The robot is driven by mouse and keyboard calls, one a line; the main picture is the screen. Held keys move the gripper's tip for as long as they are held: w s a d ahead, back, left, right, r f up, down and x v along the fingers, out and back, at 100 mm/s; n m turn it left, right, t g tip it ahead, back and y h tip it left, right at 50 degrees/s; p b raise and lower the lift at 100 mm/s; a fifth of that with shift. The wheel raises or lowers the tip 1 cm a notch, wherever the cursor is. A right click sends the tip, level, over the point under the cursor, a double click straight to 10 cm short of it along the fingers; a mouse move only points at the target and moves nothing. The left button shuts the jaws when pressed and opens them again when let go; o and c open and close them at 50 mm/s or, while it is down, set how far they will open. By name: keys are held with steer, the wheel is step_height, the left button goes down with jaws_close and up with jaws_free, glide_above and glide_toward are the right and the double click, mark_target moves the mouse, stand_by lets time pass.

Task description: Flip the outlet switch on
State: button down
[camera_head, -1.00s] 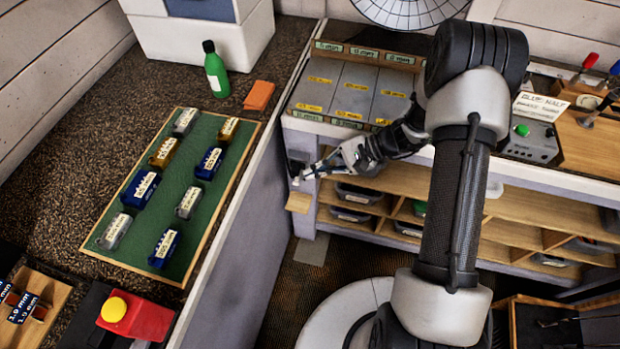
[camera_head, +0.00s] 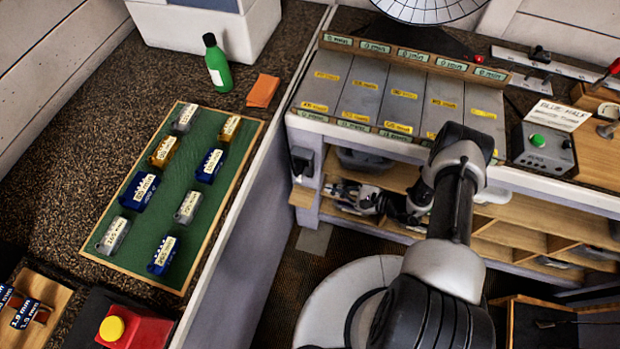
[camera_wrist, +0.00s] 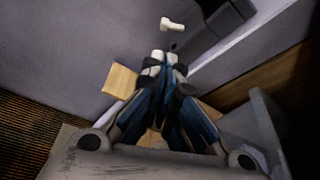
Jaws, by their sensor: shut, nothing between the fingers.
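The outlet (camera_head: 301,161) is a dark box on the side panel at the left end of the workbench. In the wrist view a dark box (camera_wrist: 212,28), likely the same outlet, is at the top, with a small white toggle-like piece (camera_wrist: 173,25) beside it. My gripper (camera_head: 330,189) is shut and empty, just right of and below the outlet in the head view. In the wrist view its pale fingertips (camera_wrist: 160,60) are together, pointing towards the white piece with a visible gap. I cannot tell the switch's position.
A small wooden block or ledge (camera_head: 302,196) sits just below the outlet; it also shows left of my fingers in the wrist view (camera_wrist: 122,82). Shelves with bins (camera_head: 480,212) lie under the workbench (camera_head: 520,178). The grey side panel (camera_head: 250,235) is close on the left.

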mark_target(300, 176)
steer(key=b+x, duration=0.2)
steer(key=x, duration=0.8)
steer(key=shift+s+a+b, duration=0.1)
steer(key=shift+a+b, duration=0.05)
steer(key=shift+b, duration=0.15)
stand_by(0.4)
